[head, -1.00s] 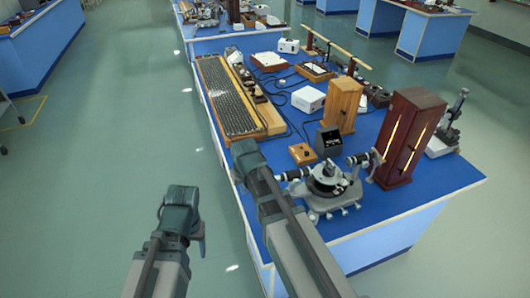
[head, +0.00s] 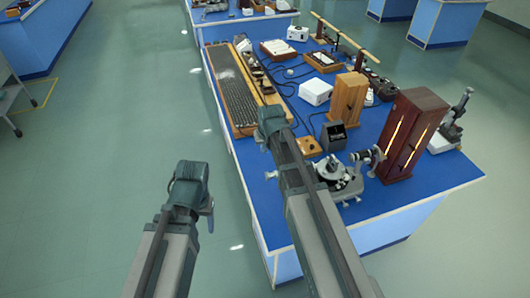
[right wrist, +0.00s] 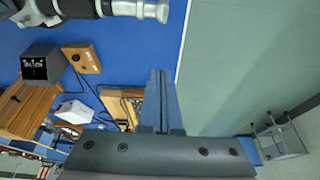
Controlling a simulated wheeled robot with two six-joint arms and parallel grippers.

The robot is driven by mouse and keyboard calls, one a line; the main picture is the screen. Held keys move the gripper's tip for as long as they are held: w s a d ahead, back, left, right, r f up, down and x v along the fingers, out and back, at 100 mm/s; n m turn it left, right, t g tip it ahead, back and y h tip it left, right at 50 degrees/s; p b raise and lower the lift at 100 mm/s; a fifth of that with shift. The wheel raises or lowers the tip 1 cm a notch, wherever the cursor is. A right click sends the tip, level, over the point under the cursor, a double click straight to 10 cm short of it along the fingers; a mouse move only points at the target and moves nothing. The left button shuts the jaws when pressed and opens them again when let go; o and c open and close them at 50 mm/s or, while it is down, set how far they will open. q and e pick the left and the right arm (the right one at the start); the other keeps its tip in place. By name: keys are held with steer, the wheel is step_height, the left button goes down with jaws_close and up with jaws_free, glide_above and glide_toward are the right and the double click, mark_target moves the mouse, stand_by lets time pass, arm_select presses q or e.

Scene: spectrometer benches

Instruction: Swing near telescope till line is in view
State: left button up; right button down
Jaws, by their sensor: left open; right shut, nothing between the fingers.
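The spectrometer (head: 340,180) stands on the near part of the blue bench, beside a tall dark wooden lamp housing (head: 413,130) with bright slits. The right wrist view shows a dark tube with a silver end (right wrist: 152,10) at the top edge, apart from the fingers. My right gripper (head: 270,118) is shut and empty over the bench's left side, left of the spectrometer; its fingers show in the right wrist view (right wrist: 158,100). My left gripper (head: 192,182) is open and empty over the floor.
A black meter box (head: 333,137), a small wooden box (head: 308,147) and a wooden cabinet (head: 348,100) stand behind the spectrometer. Floor left of the bench is clear; a cart (head: 8,100) stands far left.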

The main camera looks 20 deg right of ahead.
steer(key=b+x, duration=0.8)
steer(key=x, duration=0.1)
steer(key=s, duration=0.4)
steer(key=shift+s+a+f, duration=0.1)
